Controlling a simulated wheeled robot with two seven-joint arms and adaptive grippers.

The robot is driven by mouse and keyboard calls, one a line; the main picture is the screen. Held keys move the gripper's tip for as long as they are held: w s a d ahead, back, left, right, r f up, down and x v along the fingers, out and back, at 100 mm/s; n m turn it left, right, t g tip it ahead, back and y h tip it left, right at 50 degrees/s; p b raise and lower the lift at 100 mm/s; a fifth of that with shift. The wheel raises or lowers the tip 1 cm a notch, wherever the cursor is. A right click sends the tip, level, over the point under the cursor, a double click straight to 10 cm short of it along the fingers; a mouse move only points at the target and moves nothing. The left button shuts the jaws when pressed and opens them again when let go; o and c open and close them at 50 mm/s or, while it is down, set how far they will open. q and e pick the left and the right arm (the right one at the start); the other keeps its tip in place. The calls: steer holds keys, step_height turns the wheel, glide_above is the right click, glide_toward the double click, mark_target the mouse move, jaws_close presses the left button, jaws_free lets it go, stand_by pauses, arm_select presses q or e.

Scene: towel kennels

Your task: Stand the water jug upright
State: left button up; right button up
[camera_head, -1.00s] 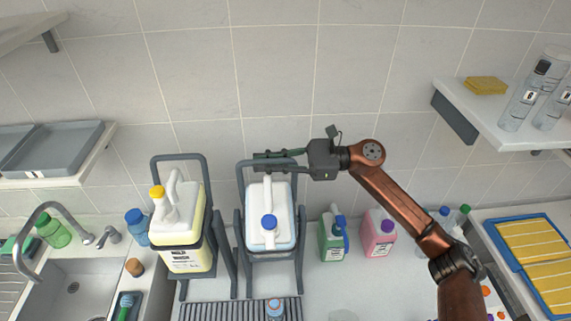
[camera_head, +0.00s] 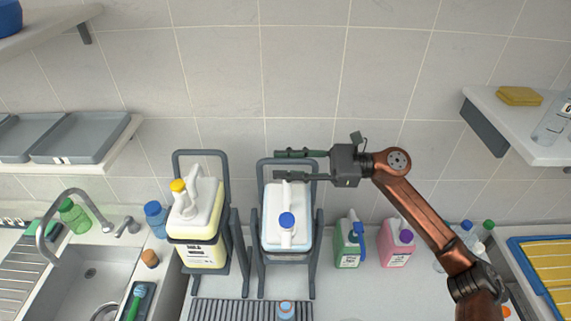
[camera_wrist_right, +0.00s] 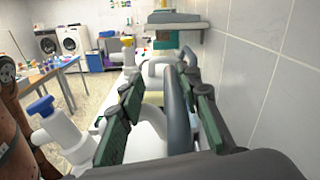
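The white water jug (camera_head: 272,208) with a blue cap sits in a grey tilting frame (camera_head: 263,190) on the counter. Its cap end leans forward, away from the wall. In the right wrist view its blue cap (camera_wrist_right: 40,106) leans to the left. My right gripper (camera_head: 303,164) is open at the frame's top, fingers pointing left in the head view. In the right wrist view the grey bar (camera_wrist_right: 178,110) of the frame runs between the two fingers. I cannot tell whether either finger touches it. My left gripper is not in view.
A yellow jug (camera_head: 205,253) stands in a similar frame on the left. A green bottle (camera_head: 346,258) and a pink bottle (camera_head: 394,257) stand to the right. A sink (camera_head: 75,285) is at the left. A shelf (camera_head: 520,140) juts out at the right.

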steer(key=d, duration=1.2)
steer(key=shift+w, duration=0.25)
